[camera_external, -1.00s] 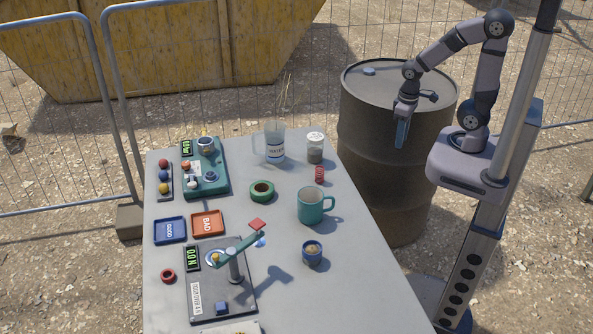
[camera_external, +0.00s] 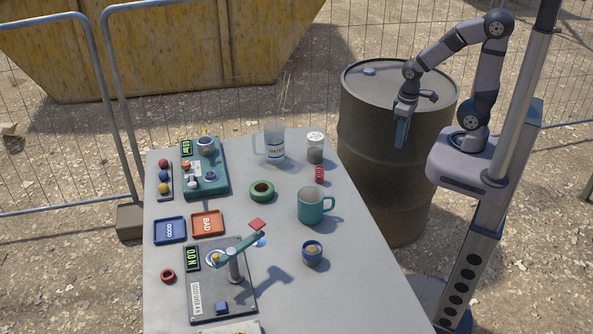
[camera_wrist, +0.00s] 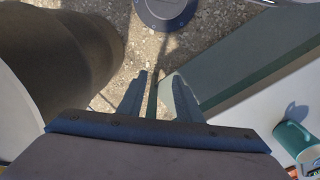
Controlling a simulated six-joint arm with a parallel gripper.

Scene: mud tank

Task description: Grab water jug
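The water jug (camera_external: 274,143) is a clear, pale container with a handle on its left and a "WATER" label. It stands upright near the far edge of the grey table. My gripper (camera_external: 401,136) hangs pointing down in front of the barrel, to the right of the table and well apart from the jug. In the wrist view my gripper (camera_wrist: 158,80) shows two blue-grey fingers with a gap between them and nothing held. The jug does not show in the wrist view.
Right of the jug stands a lidded jar (camera_external: 315,148), with a red coil (camera_external: 319,174) in front. A green tape roll (camera_external: 261,191), teal mug (camera_external: 311,206) and small blue cup (camera_external: 312,253) are nearer. A green device (camera_external: 204,168) stands left. The barrel (camera_external: 385,190) is beside the table.

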